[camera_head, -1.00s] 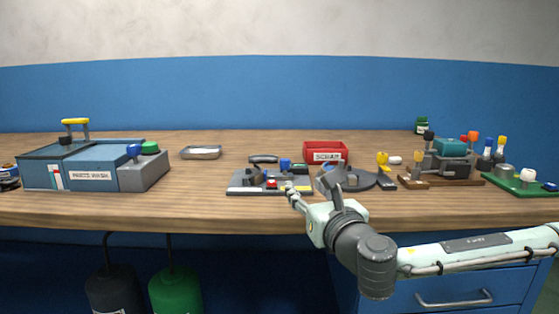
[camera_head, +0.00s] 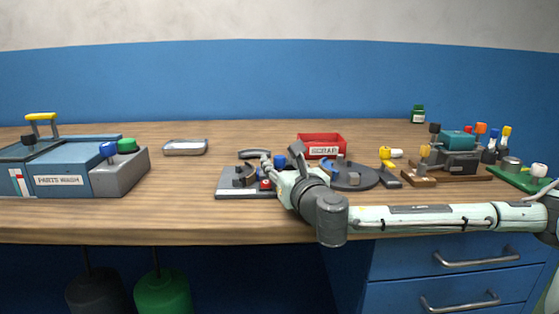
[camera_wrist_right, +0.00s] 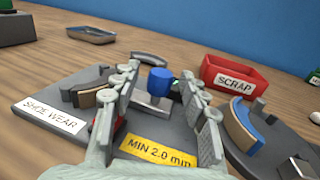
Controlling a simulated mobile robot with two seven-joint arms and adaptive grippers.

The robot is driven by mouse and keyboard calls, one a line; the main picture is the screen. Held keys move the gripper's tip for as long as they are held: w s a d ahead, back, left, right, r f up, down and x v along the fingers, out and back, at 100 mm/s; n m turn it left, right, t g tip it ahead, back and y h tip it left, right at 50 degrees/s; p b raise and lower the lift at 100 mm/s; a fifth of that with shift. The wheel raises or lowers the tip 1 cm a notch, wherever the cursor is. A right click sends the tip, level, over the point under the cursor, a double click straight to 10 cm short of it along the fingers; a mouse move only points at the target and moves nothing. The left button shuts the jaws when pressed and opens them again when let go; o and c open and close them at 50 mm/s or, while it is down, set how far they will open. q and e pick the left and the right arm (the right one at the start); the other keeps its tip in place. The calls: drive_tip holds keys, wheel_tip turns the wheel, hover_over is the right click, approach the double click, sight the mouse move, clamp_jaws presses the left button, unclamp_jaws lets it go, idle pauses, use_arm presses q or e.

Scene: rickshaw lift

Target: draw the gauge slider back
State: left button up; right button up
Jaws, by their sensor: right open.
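The gauge is a grey plate (camera_wrist_right: 60,100) labelled SHOE WEAR and MIN 2.0 mm; it also lies near the bench's front edge in the head view (camera_head: 229,191). Its slider has a blue knob (camera_wrist_right: 159,82) on a pale metal block (camera_wrist_right: 152,106). A curved dark shoe with a tan lining (camera_wrist_right: 92,92) sits on the plate, left of the knob. My right gripper (camera_wrist_right: 158,74) is open, one finger on each side of the knob, with gaps showing. In the head view the right gripper (camera_head: 282,163) partly hides the gauge. My left gripper is out of view.
A red SCRAP bin (camera_wrist_right: 234,77) stands behind right. A dark round plate (camera_head: 367,181) with a blue-edged curved shoe (camera_wrist_right: 243,122) is close on the right. A metal tray (camera_head: 185,147) and the PARTS WASH box (camera_head: 60,181) are left. Bench between tray and gauge is clear.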

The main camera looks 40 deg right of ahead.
drive_tip(key=shift+w+d, duration=0.1)
drive_tip(key=shift+w, duration=0.3)
clamp_jaws()
